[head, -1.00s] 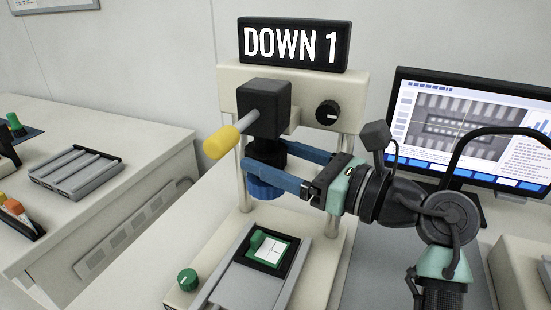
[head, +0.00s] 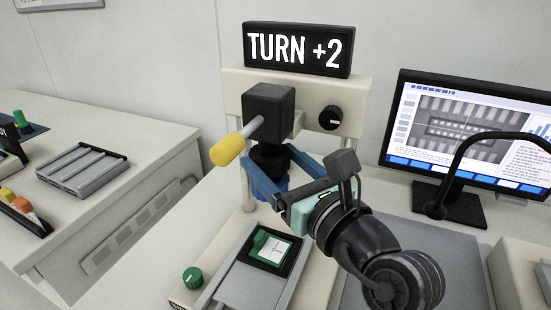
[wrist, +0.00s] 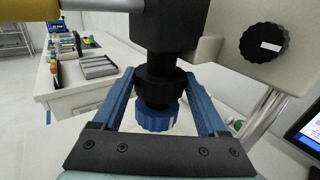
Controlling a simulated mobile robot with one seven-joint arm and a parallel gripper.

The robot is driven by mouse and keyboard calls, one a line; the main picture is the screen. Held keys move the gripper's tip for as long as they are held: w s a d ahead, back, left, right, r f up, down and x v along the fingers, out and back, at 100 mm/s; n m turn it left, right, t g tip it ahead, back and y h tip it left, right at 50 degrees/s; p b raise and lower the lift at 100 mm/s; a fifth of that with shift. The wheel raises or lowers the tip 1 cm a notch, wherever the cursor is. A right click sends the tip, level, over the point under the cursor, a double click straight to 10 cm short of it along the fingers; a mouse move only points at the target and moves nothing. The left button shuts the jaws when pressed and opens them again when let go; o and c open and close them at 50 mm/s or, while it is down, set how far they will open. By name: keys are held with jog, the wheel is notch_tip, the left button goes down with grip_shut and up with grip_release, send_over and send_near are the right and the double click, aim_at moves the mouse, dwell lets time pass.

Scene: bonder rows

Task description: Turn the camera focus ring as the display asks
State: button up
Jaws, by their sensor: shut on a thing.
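The display (head: 297,50) reads "TURN +2". Below it, the black camera head (head: 268,112) points down and carries a lens with a black ring (wrist: 160,84) above a blue ribbed ring (wrist: 157,119). No label shows which one is the focus ring. My gripper (head: 268,156) has its two blue fingers on either side of the lens. In the wrist view the fingertips (wrist: 160,74) are at the height of the black ring and shut on it. The blue ring sits lower, between the fingers. The exact contact faces are hidden.
A yellow-tipped handle (head: 226,150) sticks out left of the camera head. A black knob (head: 330,118) is on the beam at right. A stage with a green-and-white piece (head: 278,251) lies below, with a green knob (head: 192,277) beside it. A monitor (head: 468,130) stands at right.

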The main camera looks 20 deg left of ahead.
jog(key=o, duration=1.3)
jog(key=b+v, duration=0.1)
jog(key=v, duration=1.2)
jog(key=shift+b, duration=0.35)
